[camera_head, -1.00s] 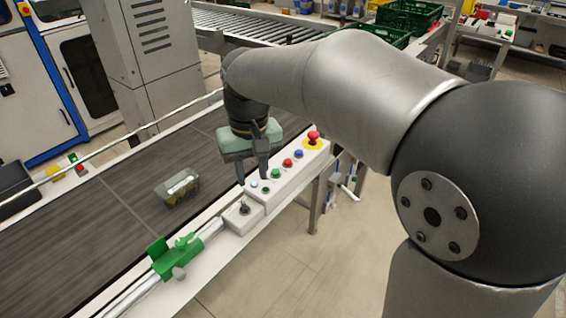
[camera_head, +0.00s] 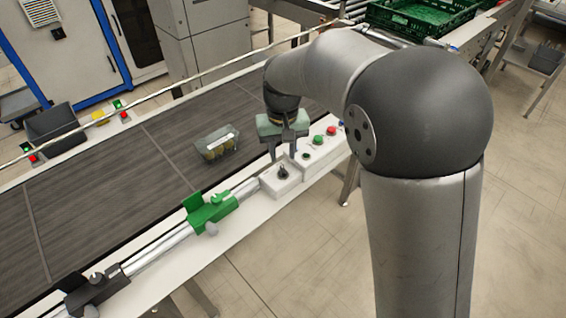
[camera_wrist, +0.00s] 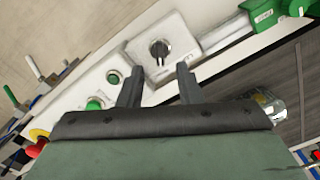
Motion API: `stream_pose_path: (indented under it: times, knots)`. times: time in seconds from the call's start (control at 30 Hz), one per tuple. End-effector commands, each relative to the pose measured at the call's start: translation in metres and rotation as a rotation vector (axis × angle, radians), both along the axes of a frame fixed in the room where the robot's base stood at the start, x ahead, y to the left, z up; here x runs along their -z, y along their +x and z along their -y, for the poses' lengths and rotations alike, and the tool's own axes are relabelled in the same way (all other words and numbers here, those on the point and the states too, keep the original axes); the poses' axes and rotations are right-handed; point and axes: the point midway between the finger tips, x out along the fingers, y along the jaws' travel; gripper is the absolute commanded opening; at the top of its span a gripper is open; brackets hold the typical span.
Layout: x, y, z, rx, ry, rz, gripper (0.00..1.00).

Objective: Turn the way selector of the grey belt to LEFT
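The way selector (camera_head: 283,172) is a small dark knob on a white box at the near edge of the grey belt (camera_head: 110,175). In the wrist view the selector knob (camera_wrist: 159,48) stands up from its box, just beyond my fingertips. My gripper (camera_head: 282,158) is above the box, pointing down. In the wrist view my gripper (camera_wrist: 156,80) has its two fingers apart with nothing between them. The selector lies ahead of the gap, not between the fingers. The labels around the knob are too small to read.
A white panel with green and red buttons (camera_head: 331,130) adjoins the selector box. A green clamp (camera_head: 210,210) sits on the rail at the other side. A clear pack (camera_head: 217,143) lies on the belt. A dark bin (camera_head: 55,128) stands beyond it.

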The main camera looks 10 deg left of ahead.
Motion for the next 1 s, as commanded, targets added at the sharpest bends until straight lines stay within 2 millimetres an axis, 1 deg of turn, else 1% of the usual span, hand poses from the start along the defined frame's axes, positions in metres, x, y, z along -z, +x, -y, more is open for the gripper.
stream_pose_path:
  times: [0.03,0.1,0.2,0.3,0.43,0.67,0.7,0.8,1.0]
  knots:
    - [0.011,-0.001,0.000,0.000,-0.003,-0.004,0.32]
    - [0.022,-0.001,0.000,0.000,-0.002,-0.004,0.32]
    - [0.036,0.000,0.000,0.000,-0.002,-0.002,0.32]
    - [0.045,0.000,0.000,0.000,-0.001,0.000,0.32]
    - [0.051,0.000,0.000,0.000,0.000,0.000,0.32]
    - [0.052,0.000,0.000,0.000,0.000,0.001,0.32]
    - [0.051,0.000,0.000,0.000,0.000,0.001,0.26]
    - [0.051,0.000,0.000,0.000,0.000,0.001,0.00]
    - [0.051,0.000,0.000,-0.001,0.000,0.001,0.00]
